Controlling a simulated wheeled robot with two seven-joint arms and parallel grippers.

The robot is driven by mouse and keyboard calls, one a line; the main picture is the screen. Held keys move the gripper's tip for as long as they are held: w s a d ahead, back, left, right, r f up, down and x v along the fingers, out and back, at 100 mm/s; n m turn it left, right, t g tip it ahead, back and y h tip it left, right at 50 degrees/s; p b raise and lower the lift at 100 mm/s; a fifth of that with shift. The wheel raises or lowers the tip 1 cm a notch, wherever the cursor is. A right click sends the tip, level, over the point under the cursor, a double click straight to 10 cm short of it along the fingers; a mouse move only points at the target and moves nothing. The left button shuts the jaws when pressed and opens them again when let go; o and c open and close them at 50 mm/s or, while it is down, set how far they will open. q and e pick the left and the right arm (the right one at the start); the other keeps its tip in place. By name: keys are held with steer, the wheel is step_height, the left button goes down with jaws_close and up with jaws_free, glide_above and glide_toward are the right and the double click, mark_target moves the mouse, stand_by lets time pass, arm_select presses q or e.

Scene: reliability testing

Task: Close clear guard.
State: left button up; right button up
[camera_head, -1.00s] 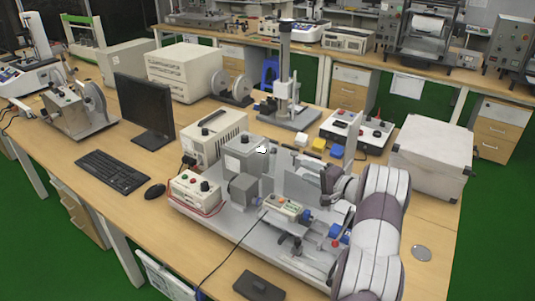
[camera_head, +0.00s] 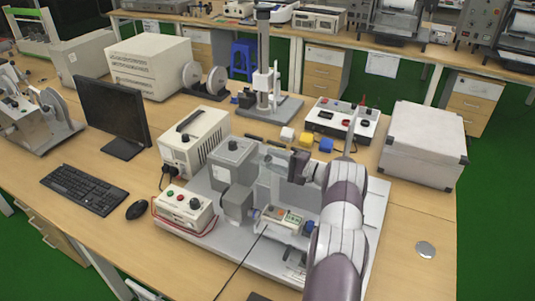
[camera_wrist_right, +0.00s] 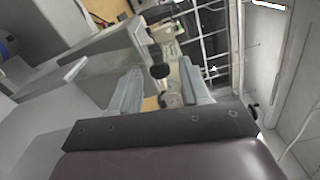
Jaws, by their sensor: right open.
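The clear guard (camera_head: 267,188) shows as a see-through upright panel on the grey base plate (camera_head: 231,244) of the test rig in the head view. My right gripper (camera_head: 277,156) is beside the guard's upper part, coming from the right. In the right wrist view my right gripper (camera_wrist_right: 160,88) has its two fingers apart with nothing clearly held between them. A translucent panel (camera_wrist_right: 92,78) lies left of the fingers there. I cannot tell whether they touch it. My left gripper is out of view.
A grey motor box (camera_head: 231,160) and a control box with buttons (camera_head: 184,209) stand left of the guard. A beige instrument (camera_head: 195,140) is behind them. A white case (camera_head: 424,145) is at the right. My right arm covers the rig's right side.

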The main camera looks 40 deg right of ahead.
steer(key=shift+x, duration=0.95)
steer(key=shift+w+a, duration=0.1)
steer(key=shift+w, duration=0.25)
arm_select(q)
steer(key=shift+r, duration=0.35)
arm_select(e)
steer(key=shift+s, duration=0.1)
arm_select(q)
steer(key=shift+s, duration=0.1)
arm_select(e)
jaws_close()
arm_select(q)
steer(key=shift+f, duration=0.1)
